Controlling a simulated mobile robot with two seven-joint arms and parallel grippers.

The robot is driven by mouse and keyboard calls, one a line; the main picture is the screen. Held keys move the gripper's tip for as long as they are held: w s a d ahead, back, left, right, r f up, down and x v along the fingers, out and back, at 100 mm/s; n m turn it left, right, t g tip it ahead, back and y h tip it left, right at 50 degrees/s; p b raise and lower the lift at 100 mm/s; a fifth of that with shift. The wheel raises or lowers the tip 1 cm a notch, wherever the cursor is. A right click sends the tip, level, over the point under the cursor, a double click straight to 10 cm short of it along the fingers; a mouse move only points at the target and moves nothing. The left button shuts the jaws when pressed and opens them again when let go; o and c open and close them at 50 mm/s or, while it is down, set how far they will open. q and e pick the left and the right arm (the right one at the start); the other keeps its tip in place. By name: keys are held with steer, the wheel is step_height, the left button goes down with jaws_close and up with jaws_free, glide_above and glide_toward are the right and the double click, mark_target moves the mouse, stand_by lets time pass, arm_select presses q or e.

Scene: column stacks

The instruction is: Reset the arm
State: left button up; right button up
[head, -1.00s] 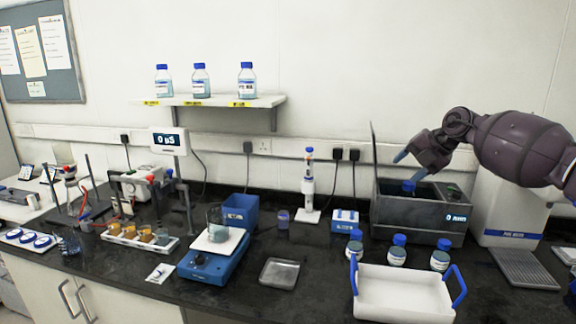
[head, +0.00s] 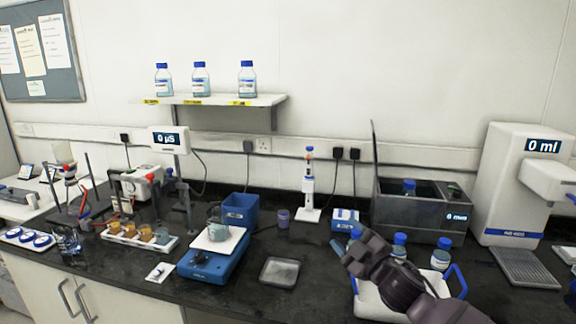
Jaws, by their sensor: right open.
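My right gripper (head: 347,241) is open and empty. It is low in the head view, in front of the white tray (head: 370,303) with blue handles, and its arm comes in from the lower right. It hides much of the tray and part of the blue-capped bottles (head: 399,245) behind it. My left gripper is not in view.
A grey bath (head: 420,215) with its lid raised holds a blue-capped bottle (head: 408,188). A white dispenser (head: 508,180) reading 0 ml stands at the right. A blue stirrer (head: 212,262) with a beaker and a small grey dish (head: 279,271) stand left of the gripper.

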steer(key=s+d+f+m+g+h, duration=0.2)
steer(key=s+d+f+m+h, duration=0.1)
steer(key=s+f, duration=0.7)
steer(key=s+d+f+m+g+h, duration=0.1)
steer(key=s+d+f+m+h, duration=0.2)
steer(key=s+d+f+m, duration=0.3)
steer(key=s+d+f+m+g+h, duration=0.2)
steer(key=s+d+f+m, duration=0.3)
steer(key=s+f, duration=0.9)
steer(key=s+h, duration=0.1)
steer(key=s, duration=0.3)
steer(key=shift+s+f+m+g+h, duration=0.3)
steer(key=shift+s+m+h, duration=0.05)
steer(key=shift+m+h, duration=0.05)
